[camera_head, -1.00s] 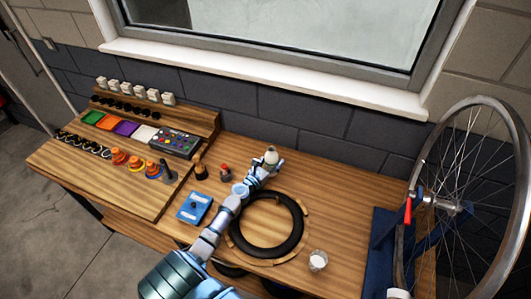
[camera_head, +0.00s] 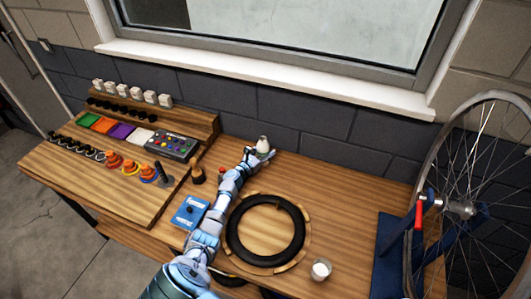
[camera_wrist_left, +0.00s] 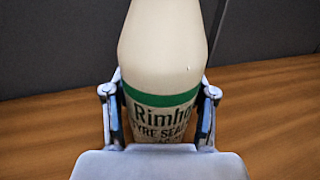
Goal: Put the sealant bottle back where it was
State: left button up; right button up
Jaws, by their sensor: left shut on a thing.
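The sealant bottle (camera_head: 263,144) is cream-white and stands at the back of the bench near the wall. In the left wrist view the bottle (camera_wrist_left: 163,60) is large, with a green band and dark lettering reading "TYRE SEAL" in part. My left gripper (camera_head: 257,157) has a finger on each side of the bottle and is shut on it; it also shows in the left wrist view (camera_wrist_left: 160,115). The bottle looks upright. Whether its base touches the bench is hidden by the gripper. My right gripper is not in view.
A black tyre (camera_head: 265,230) lies on a wooden ring right of my arm. A white cup (camera_head: 320,269) stands front right, and a wheel (camera_head: 470,205) at far right.

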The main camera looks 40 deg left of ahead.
aim_at(259, 156)
pick_arm(q)
jog(key=shift+a, duration=0.15)
jog(key=o, duration=1.2)
jog(key=shift+f, duration=0.1)
jog(key=shift+o, duration=0.6)
jog(key=shift+s+d, duration=0.1)
jog(key=shift+d, duration=0.15)
jog(key=shift+s+r+p, duration=0.2)
jog(key=shift+s+p, duration=0.1)
jog(key=s+p, duration=0.3)
jog(key=s, duration=0.3)
jog(key=shift+s+a, duration=0.1)
jog(key=shift+s, duration=0.35)
jog(key=shift+f, duration=0.1)
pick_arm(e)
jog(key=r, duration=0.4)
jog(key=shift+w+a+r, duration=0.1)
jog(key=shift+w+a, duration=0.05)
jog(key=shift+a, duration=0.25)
pick_arm(q)
jog(key=shift+w, duration=0.1)
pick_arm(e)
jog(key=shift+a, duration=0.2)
